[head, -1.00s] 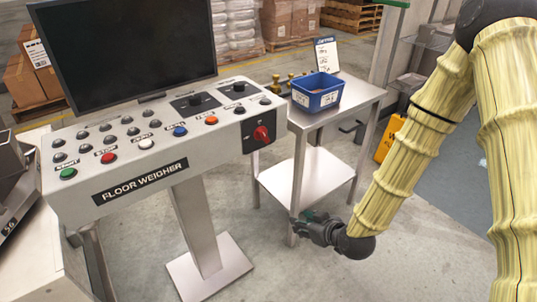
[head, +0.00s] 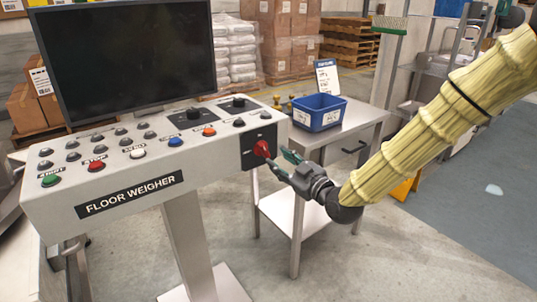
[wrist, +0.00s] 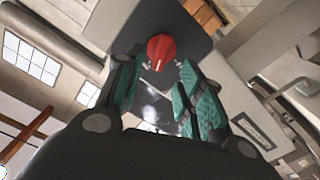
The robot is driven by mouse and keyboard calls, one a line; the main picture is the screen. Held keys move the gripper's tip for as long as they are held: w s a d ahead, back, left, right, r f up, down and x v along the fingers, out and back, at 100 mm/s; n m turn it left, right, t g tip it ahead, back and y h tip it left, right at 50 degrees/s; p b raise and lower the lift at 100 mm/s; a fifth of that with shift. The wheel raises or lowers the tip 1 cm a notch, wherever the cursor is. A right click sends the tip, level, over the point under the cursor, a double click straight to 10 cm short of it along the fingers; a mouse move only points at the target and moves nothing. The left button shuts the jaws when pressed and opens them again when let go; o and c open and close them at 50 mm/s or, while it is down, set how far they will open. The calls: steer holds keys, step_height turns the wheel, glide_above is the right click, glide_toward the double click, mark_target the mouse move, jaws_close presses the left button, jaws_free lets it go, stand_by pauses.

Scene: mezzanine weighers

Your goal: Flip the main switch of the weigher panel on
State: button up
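The weigher panel (head: 110,200) is a pale grey sloped console marked FLOOR WEIGHER, with a dark monitor above it. Its main switch is a red rotary knob (head: 262,149) on a dark plate at the right end of the front face. In the wrist view the red knob (wrist: 161,50) shows just beyond and between my fingertips. My gripper (head: 279,163) is at the knob's right, fingers pointing at it. The teal-padded fingers are apart, with the knob in front of the gap. Whether a finger touches the knob I cannot tell. The knob's marked position is too small to read.
A steel side table (head: 345,130) right of the panel bears a blue bin (head: 318,115), small brass weights and a sign card. Several buttons, including a green one (head: 50,180), line the panel. Open floor lies in front and to the right.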

mark_target(266, 151)
steer(key=x, duration=0.6)
steer(key=shift+w+a, duration=0.15)
jaws_close()
